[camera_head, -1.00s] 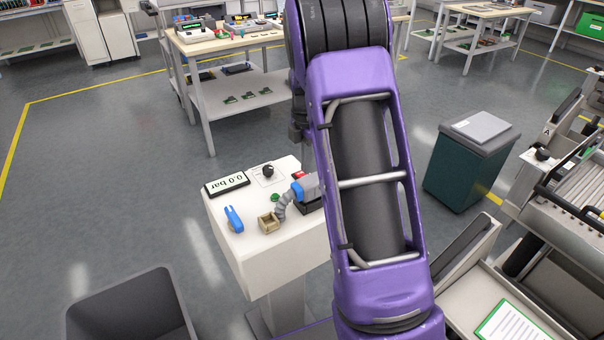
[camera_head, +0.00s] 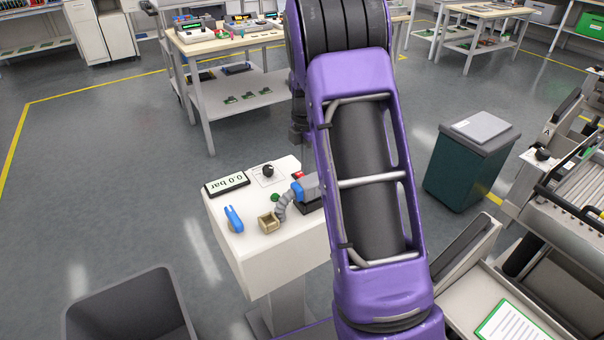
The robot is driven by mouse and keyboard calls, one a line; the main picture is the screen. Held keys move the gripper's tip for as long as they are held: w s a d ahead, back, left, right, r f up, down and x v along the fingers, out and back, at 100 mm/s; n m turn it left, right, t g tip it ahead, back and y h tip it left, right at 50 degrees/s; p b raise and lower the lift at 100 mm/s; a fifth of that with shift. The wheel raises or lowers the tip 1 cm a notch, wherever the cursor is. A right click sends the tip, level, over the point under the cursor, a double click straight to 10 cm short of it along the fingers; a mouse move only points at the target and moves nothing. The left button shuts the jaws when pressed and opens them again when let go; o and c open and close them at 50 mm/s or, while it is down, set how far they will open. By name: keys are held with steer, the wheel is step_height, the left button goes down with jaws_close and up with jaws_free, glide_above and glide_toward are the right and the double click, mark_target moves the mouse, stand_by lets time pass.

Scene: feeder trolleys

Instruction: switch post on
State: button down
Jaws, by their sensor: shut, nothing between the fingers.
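The post (camera_head: 262,250) is a white pedestal with a sloped top, left of my arm. Its display (camera_head: 227,184) reads 0.0 bar. A black round knob (camera_head: 267,171) sits on a marked plate beside the display. The post also carries a blue lever (camera_head: 234,219), a green button (camera_head: 275,198), a small red part (camera_head: 298,175) and a grey hose (camera_head: 283,207) with a beige square cup (camera_head: 268,222). My gripper (camera_head: 297,136) shows as a small dark shape above and behind the post top, apart from the knob. My purple arm hides part of it and the post's right side.
A grey open bin (camera_head: 130,305) stands at the front left. A workbench (camera_head: 235,40) is behind. The floor left of the post is clear.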

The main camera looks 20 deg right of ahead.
steer(key=shift+f, duration=0.75)
stand_by(0.4)
steer(key=shift+r+p, duration=2.45)
steer(key=shift+r, duration=1.1)
